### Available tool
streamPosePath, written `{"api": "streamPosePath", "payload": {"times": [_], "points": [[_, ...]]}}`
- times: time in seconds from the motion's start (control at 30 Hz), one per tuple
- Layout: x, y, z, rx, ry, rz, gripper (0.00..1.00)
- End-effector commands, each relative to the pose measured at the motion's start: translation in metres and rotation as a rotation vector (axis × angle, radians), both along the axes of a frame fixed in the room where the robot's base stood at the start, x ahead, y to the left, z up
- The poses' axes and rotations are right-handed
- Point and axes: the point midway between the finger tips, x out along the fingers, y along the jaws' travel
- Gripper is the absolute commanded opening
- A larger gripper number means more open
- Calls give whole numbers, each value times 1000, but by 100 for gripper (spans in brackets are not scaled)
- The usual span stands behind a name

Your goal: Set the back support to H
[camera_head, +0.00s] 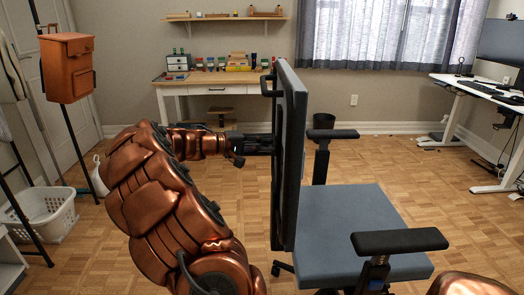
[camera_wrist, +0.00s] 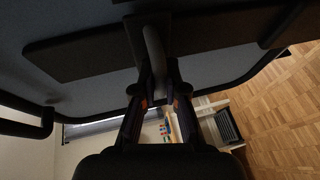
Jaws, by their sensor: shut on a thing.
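The office chair's back support (camera_head: 291,150) stands upright and shows nearly edge-on in the head view, left of the grey seat (camera_head: 355,225). My gripper (camera_head: 266,145) reaches it from the left, behind its rear face, at about mid-height. In the wrist view the grey back support (camera_wrist: 85,85) fills the upper part, with a dark bar (camera_wrist: 80,52) across it. My gripper (camera_wrist: 158,85) is shut on a narrow grey upright piece (camera_wrist: 153,45) at the back support. The exact contact is partly hidden by the fingers. No height mark or letter H is readable.
Armrests (camera_head: 398,242) flank the seat. A wooden desk (camera_head: 225,84) with small items stands behind. A white standing desk (camera_head: 480,92) is at right. Parquet floor around the chair is mostly clear.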

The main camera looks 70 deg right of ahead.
Motion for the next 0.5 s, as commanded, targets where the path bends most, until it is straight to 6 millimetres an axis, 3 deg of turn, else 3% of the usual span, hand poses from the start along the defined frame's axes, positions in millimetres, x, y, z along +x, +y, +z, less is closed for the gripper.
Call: {"api": "streamPosePath", "payload": {"times": [0.23, 0.27, 0.5], "points": [[1, 0, 7, -12, 6, 3, 0], [1, 0, 7, -12, 6, 3, 13], [1, 0, 6, -10, 4, 3, 37]]}}
